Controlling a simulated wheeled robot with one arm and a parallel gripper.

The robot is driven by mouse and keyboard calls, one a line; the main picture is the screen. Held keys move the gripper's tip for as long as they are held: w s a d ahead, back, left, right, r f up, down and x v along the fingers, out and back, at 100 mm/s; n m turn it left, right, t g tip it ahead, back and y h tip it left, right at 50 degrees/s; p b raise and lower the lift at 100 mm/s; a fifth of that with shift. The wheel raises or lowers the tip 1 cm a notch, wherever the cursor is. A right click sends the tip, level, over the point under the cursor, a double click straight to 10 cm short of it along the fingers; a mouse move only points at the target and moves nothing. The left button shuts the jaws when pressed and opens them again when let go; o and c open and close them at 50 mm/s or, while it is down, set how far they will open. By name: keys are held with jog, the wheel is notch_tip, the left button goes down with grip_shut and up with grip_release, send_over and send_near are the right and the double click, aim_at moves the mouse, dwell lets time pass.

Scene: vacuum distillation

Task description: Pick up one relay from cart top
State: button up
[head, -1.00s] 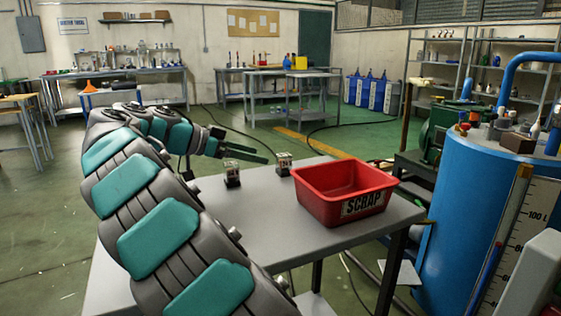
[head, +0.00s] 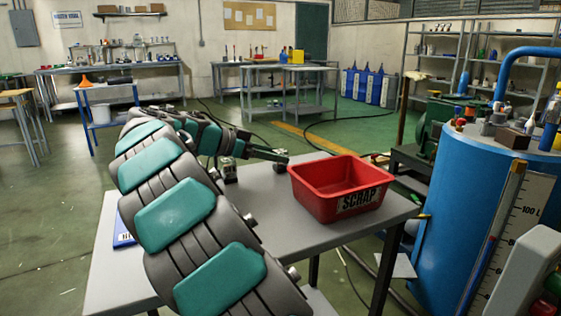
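Two small relays with clear cases and dark bases are on the grey cart top (head: 290,235). The near relay (head: 230,172) stands below my wrist, its upper part partly covered by the arm. The far relay (head: 281,166) is close to the red bin's left corner, and my fingers overlap its upper part. My gripper (head: 276,154) points right, with its fingertips at the far relay. Whether the fingers touch it, and how far apart they are, cannot be made out.
A red bin marked SCRAP (head: 341,190) stands on the cart just right of the far relay. A blue-and-white labelled item (head: 123,236) shows at the cart's left edge, partly behind my arm. A blue tank (head: 472,215) stands to the right. The cart's front area is clear.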

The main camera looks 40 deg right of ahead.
grip_shut()
dwell(0.3)
jog(key=shift+r, duration=0.1)
